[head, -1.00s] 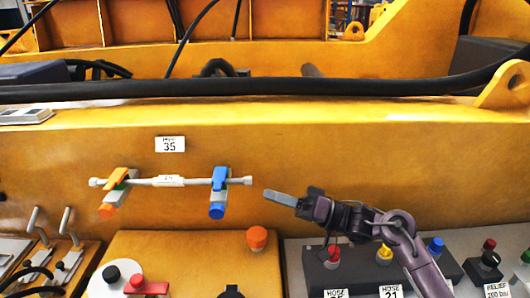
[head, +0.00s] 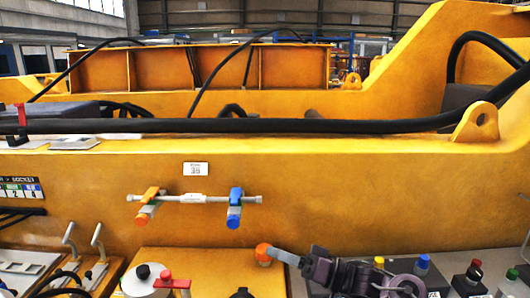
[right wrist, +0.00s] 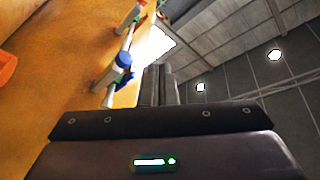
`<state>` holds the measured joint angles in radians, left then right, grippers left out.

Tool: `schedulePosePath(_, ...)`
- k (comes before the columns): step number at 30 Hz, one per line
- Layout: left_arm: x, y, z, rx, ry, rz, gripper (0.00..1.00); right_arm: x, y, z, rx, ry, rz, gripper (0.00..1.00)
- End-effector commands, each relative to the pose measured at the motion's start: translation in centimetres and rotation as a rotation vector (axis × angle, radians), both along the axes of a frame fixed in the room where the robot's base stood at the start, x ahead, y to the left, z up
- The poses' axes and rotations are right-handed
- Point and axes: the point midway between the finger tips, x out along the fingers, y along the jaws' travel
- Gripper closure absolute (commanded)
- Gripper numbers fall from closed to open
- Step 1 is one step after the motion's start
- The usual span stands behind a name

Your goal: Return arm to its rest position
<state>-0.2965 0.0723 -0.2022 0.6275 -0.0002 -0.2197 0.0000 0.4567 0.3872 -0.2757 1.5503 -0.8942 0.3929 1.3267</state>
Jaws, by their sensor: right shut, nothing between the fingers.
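My right arm comes in from the lower right in the head view. Its gripper (head: 284,257) is shut and empty, its fingertips close to an orange knob (head: 263,252) in the picture; I cannot tell whether they touch. In the right wrist view the closed fingers (right wrist: 158,87) point up past the yellow wall toward the ceiling. A pipe (head: 190,198) on the yellow wall carries an orange-handled valve (head: 147,205) and a blue-handled valve (head: 235,207). The blue valve also shows in the right wrist view (right wrist: 121,75). My left gripper is not in view.
A label plate (head: 195,169) sits above the pipe. A black hose (head: 240,126) runs along the top of the yellow wall. Levers (head: 97,240) stand at lower left, and black and red knobs (head: 160,279) at lower middle. Coloured buttons (head: 473,272) line the lower right.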

Motion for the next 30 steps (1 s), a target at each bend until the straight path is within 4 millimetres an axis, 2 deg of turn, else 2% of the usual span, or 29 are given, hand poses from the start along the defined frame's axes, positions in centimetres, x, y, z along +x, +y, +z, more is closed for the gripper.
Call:
schedulePosePath(11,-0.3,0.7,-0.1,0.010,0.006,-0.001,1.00,0.0,0.4,-5.1,-0.225,-0.084,-0.271,1.00)
schedulePosePath(14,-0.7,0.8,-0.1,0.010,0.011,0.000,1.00,-0.3,-0.2,-7.1,-0.334,-0.096,-0.377,1.00)
schedulePosePath(17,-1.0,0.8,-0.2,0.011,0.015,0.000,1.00,-1.3,-1.6,-9.6,-0.486,-0.087,-0.500,1.00)
schedulePosePath(20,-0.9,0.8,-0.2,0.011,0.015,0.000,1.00,-3.4,-4.3,-12.5,-0.690,-0.035,-0.621,1.00)
schedulePosePath(24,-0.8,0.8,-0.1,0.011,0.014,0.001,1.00,-7.9,-8.6,-16.1,-0.974,0.098,-0.695,1.00)
schedulePosePath(30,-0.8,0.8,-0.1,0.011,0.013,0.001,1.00,-14.2,-12.5,-18.7,-1.215,0.277,-0.661,1.00)
